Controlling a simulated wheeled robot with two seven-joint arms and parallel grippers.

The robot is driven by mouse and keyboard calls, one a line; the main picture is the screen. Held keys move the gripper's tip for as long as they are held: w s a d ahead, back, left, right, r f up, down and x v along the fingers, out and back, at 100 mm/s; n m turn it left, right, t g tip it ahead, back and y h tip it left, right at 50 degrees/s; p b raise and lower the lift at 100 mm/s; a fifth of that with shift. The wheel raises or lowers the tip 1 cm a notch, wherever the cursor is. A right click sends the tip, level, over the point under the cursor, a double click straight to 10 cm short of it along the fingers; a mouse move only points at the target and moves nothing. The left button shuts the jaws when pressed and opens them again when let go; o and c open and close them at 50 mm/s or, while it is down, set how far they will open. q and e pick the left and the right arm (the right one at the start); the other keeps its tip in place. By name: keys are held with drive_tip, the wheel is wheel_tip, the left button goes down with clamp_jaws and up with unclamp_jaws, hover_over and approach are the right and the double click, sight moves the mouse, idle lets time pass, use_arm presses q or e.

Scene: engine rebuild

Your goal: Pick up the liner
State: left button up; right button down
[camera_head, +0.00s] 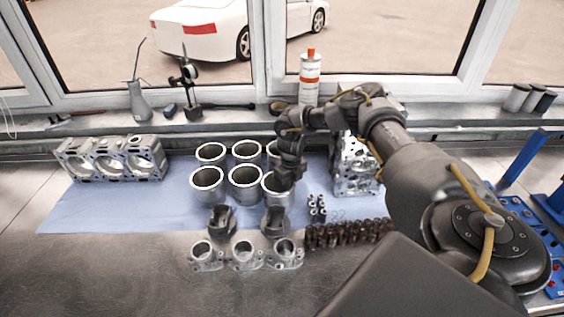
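Several open-topped metal liners stand upright in two rows on the blue mat (75,209). The front row has a left liner (206,185), a middle liner (245,184) and a right liner (272,194). The back row has a left liner (211,153), a middle liner (246,152) and a right one (271,152) partly hidden by my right arm. My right gripper (285,178) points down over the front right liner and covers part of it. Its fingers cannot be made out, nor whether it touches that liner. My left gripper is out of view.
An engine block (112,158) lies at the left, and another metal casting (354,170) stands behind my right arm. Dark parts (222,219), silver flanged parts (243,256) and a row of small dark pieces (348,233) lie in front. The bench at front left is clear.

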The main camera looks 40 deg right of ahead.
drive_tip(key=shift+r, duration=0.1)
drive_tip(key=shift+w+r+b, duration=0.1)
drive_tip(key=shift+r+b, duration=0.5)
drive_tip(key=shift+b, duration=0.2)
drive_tip(key=s+a+r+b, duration=0.3)
drive_tip(key=s+a+r, duration=0.6)
drive_tip(key=s+r, duration=0.1)
drive_tip(key=shift+s+a+r+b, duration=0.15)
drive_tip(key=shift+s+r+b, duration=0.2)
drive_tip(key=shift+r, duration=0.5)
